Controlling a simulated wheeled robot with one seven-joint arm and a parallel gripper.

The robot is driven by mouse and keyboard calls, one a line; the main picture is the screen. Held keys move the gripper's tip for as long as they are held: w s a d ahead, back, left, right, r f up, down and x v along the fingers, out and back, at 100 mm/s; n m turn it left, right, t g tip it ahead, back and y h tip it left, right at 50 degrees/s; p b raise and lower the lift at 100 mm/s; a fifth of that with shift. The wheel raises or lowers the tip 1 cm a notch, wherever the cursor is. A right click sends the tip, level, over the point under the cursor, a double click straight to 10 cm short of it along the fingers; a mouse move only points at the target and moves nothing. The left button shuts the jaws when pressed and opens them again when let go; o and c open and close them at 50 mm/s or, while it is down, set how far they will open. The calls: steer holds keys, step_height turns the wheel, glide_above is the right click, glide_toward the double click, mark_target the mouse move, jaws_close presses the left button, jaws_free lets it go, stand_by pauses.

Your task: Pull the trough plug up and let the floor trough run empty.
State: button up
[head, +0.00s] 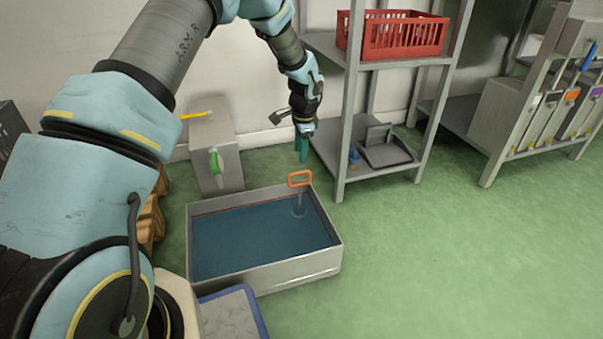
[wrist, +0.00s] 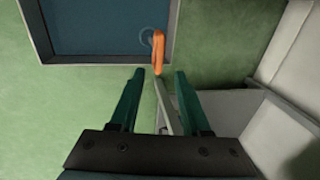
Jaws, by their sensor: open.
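The floor trough (head: 265,283) is a grey metal box on the green floor, holding dark blue water (head: 255,240). The trough plug shows as an orange loop handle (head: 299,179) on a thin stem that goes down into the water near the back right corner. In the wrist view the orange handle (wrist: 159,50) stands at the trough's corner, ahead of the fingertips. My gripper (head: 302,150) points down with green fingers just above and behind the handle. In the wrist view my gripper (wrist: 158,72) is open with nothing between its fingers. The stem's lower end is hidden by water.
A grey shelf rack (head: 347,130) with a red crate (head: 395,35) and a dustpan (head: 385,150) stands right of my gripper. A grey box with a green handle (head: 215,160) stands behind the trough.

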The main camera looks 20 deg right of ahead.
mark_target(299, 173)
steer(key=f+b, duration=0.1)
steer(key=f, duration=0.1)
steer(key=w+f+b, duration=0.1)
steer(key=f, duration=0.2)
steer(key=f+b, duration=0.1)
steer(key=f, duration=0.2)
steer(key=shift+w+f, duration=0.1)
steer(key=shift+w, duration=0.25)
jaws_close()
stand_by(1.0)
